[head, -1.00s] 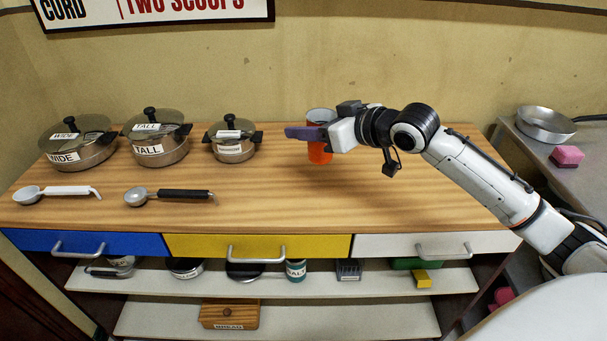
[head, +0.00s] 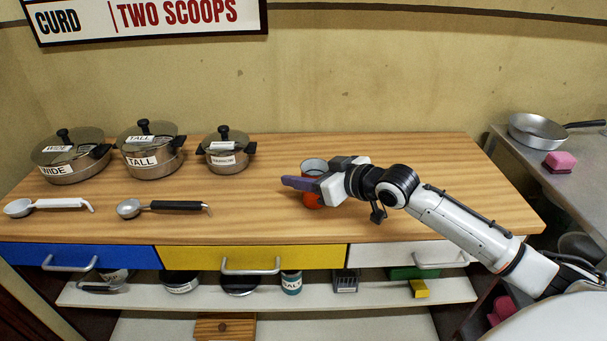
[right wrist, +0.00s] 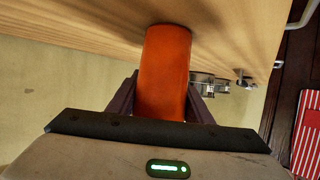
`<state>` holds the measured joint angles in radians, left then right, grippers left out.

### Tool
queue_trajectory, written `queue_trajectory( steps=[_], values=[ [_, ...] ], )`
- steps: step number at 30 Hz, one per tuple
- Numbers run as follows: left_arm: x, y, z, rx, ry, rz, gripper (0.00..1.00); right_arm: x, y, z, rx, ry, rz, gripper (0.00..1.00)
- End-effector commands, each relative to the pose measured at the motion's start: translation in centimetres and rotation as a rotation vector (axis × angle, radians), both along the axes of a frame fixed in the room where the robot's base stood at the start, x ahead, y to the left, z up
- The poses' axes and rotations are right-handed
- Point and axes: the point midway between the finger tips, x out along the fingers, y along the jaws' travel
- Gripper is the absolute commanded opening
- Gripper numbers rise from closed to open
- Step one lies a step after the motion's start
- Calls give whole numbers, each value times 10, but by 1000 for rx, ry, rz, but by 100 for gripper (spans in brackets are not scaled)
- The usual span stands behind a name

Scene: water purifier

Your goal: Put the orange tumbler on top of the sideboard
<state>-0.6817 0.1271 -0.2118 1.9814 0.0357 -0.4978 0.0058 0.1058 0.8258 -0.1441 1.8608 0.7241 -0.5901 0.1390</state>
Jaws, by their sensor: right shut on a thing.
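The orange tumbler (head: 312,200) is upright over the middle right of the sideboard's wooden top (head: 420,205). My right gripper (head: 305,184) is shut on it, with purple fingers at its sides. The right wrist view also shows the tumbler (right wrist: 166,65) between the fingers (right wrist: 160,100), its far end close to the wood. I cannot tell whether its base touches the top. My left gripper is not in view.
Three lidded pots, including the tall one (head: 152,160), stand at the back left. A white ladle (head: 50,206) and a black-handled ladle (head: 160,207) lie in front of them. A pan (head: 537,130) and pink sponge (head: 559,162) are on the right counter. The top around the tumbler is clear.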

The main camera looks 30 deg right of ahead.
Motion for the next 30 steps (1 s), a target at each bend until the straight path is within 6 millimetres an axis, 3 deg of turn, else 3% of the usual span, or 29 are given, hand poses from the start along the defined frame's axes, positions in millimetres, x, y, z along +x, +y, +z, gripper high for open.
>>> queue_trajectory(
  steps=[1, 2, 5, 17, 30],
  values=[
    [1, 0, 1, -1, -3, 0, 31, 0, 0, -1, 0, 0, 0, 23],
    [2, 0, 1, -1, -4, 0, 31, 0, 0, -1, 0, 0, 0, 49],
    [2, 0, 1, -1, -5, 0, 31, 0, 0, -1, 0, 0, 0, 64],
    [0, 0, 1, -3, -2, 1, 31, -5, -2, 2, -1, 1, 0, 64],
    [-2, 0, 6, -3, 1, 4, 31, -66, -16, 27, -2, 5, -1, 64]
  ],
)
